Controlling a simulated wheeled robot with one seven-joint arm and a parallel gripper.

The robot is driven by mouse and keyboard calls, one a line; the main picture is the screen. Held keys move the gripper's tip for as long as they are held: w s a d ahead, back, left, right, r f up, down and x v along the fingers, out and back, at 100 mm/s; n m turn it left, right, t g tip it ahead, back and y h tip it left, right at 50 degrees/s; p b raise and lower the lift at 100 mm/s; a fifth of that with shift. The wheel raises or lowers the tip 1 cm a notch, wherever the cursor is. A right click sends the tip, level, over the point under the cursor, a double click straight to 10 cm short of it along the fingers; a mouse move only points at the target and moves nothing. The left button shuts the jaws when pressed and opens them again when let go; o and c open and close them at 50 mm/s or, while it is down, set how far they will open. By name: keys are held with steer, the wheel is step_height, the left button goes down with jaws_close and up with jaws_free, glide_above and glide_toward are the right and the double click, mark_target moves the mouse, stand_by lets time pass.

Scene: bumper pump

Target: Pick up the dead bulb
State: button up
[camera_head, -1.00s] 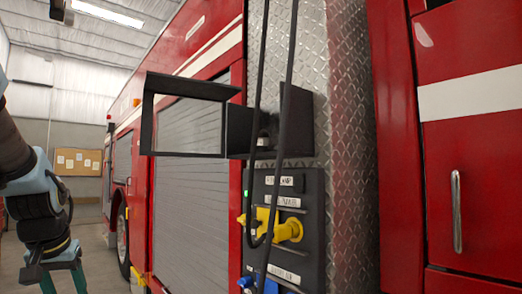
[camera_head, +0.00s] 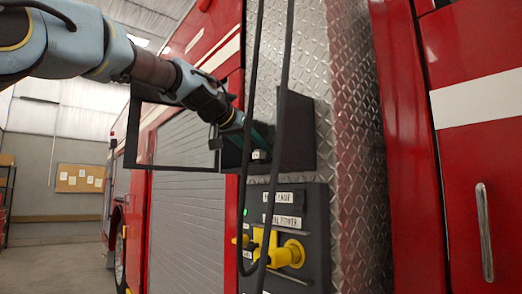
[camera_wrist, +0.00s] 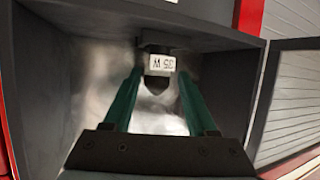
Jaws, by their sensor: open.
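The dark bulb (camera_wrist: 157,83) is at the back of an open grey box in the wrist view, below a dark socket (camera_wrist: 156,48). A white label reading "35 W" (camera_wrist: 162,63), upside down in this view, sits between them. My gripper (camera_wrist: 160,76) is open inside the box, with one green finger on each side of the bulb. Gaps show between the fingers and the bulb. In the head view, my gripper (camera_head: 258,140) reaches into the box on the truck's side, and a small white label (camera_head: 260,155) shows by the fingers.
The box's framed door (camera_head: 178,165) hangs open to the left. Black cables (camera_head: 282,110) hang in front of the box. Below is a panel with a yellow plug (camera_head: 288,253). The box walls (camera_wrist: 40,90) closely surround my gripper.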

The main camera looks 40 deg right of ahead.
steer(key=shift+s+f+p+x, duration=0.1)
steer(key=shift+p+x, duration=0.9)
steer(key=shift+x, duration=0.75)
steer(key=shift+s+f+p+x, duration=0.1)
steer(key=shift+p+x, duration=0.9)
steer(key=shift+x, duration=0.75)
steer(key=shift+a, duration=0.1)
jaws_close()
